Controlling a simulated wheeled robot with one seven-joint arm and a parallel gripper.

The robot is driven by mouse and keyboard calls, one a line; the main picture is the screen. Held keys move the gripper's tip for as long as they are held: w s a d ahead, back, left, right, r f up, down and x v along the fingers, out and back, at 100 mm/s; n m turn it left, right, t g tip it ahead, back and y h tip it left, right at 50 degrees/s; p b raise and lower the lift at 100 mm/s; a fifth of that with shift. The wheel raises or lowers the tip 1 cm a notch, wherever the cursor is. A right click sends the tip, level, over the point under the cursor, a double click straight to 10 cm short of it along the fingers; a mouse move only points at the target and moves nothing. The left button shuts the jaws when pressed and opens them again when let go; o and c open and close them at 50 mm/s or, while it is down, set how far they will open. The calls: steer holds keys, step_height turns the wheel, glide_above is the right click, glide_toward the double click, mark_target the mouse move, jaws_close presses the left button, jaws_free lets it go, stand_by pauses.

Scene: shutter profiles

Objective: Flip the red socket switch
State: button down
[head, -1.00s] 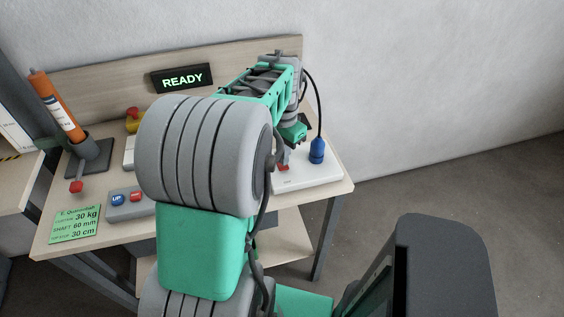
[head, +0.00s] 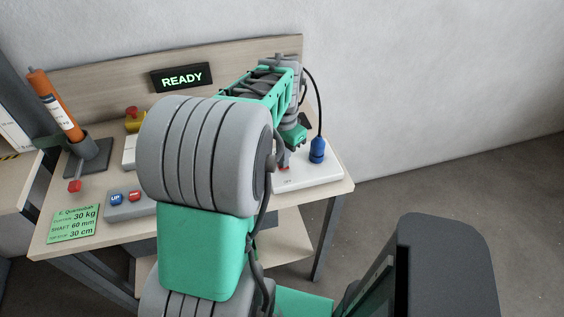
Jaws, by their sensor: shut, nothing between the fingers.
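The white socket strip (head: 318,174) lies at the right end of the table, with a blue plug (head: 317,150) standing in it. A small patch of the red switch (head: 286,168) shows on the strip's left part. My gripper (head: 284,157) points down just above the red switch, shut and empty. My arm hides most of the fingers and part of the switch. I cannot tell whether the fingertips touch the switch or which way it is tilted.
A display (head: 181,78) reads READY. My arm covers the table's middle.

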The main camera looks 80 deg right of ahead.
steer(key=shift+f, duration=0.45)
steer(key=shift+a, duration=0.1)
step_height(320, 180, up, 7)
steer(key=p, duration=0.5)
steer(key=shift+r, duration=0.1)
steer(key=w+a+r+n+t+h, duration=0.1)
steer(key=w+a+r+n, duration=0.1)
steer(key=w+a+n, duration=0.65)
steer(key=w+a+r+n, duration=0.2)
steer(key=w+a+n, duration=0.2)
steer(key=w+a, duration=0.85)
steer(key=w+a+n+t, duration=0.1)
steer(key=a+n, duration=0.4)
steer(key=a, duration=0.5)
steer(key=w+a+n+t+y, duration=0.1)
steer(key=w+a+n, duration=0.2)
steer(key=a+n, duration=0.3)
steer(key=a, duration=0.4)
steer(key=shift+w+t, duration=0.4)
